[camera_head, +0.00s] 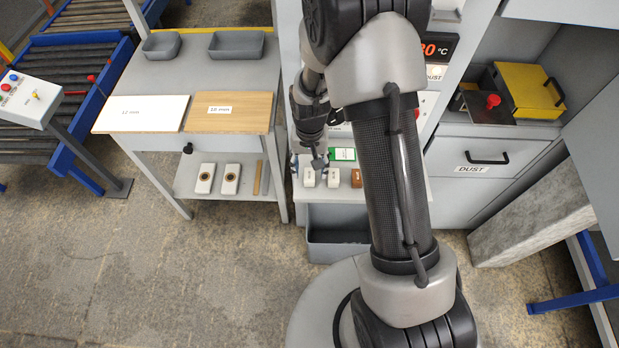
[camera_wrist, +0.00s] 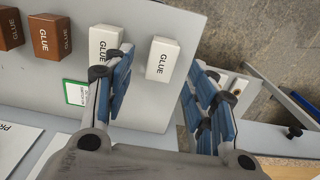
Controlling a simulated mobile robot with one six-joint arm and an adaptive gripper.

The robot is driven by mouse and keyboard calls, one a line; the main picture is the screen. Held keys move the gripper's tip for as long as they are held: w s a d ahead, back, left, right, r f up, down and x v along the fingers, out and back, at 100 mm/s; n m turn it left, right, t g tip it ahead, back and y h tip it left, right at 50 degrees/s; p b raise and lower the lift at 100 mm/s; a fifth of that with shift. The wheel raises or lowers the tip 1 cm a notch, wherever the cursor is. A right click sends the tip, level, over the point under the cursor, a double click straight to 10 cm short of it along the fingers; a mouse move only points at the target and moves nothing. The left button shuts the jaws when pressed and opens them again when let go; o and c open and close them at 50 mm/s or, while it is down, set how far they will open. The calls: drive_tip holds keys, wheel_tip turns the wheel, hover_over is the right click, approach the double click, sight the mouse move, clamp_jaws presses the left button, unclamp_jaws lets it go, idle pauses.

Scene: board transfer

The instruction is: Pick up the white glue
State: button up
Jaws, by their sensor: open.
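Two white glue blocks stand on the light shelf (camera_wrist: 140,108). The outer white glue (camera_wrist: 162,58) appears between my fingers in the wrist view and is the left one in the head view (camera_head: 308,177). The other white glue (camera_wrist: 103,44) is partly behind my left finger; it also shows in the head view (camera_head: 333,178). My gripper (camera_wrist: 163,75) is open, with blue-padded fingers on either side of the outer block's line and nothing held. In the head view my gripper (camera_head: 319,162) is just behind the white blocks. The exact gap to them is unclear.
Brown glue blocks (camera_wrist: 50,36) stand beside the white ones. A green-edged card (camera_head: 342,154) lies behind them. A table (camera_head: 205,75) with boards and grey trays stands at left. A grey bin (camera_head: 335,240) is below the shelf. Drawers (camera_head: 485,157) are at right.

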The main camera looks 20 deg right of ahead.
sight(310, 181)
drive_tip(key=f, duration=0.2)
drive_tip(key=f+b, duration=0.1)
drive_tip(key=shift+s+a+f, duration=0.1)
drive_tip(key=shift+s, duration=0.15)
drive_tip(key=shift+w+f, duration=0.1)
drive_tip(key=shift+f, duration=0.25)
drive_tip(key=shift+c, duration=0.3)
drive_tip(key=c, duration=1.1)
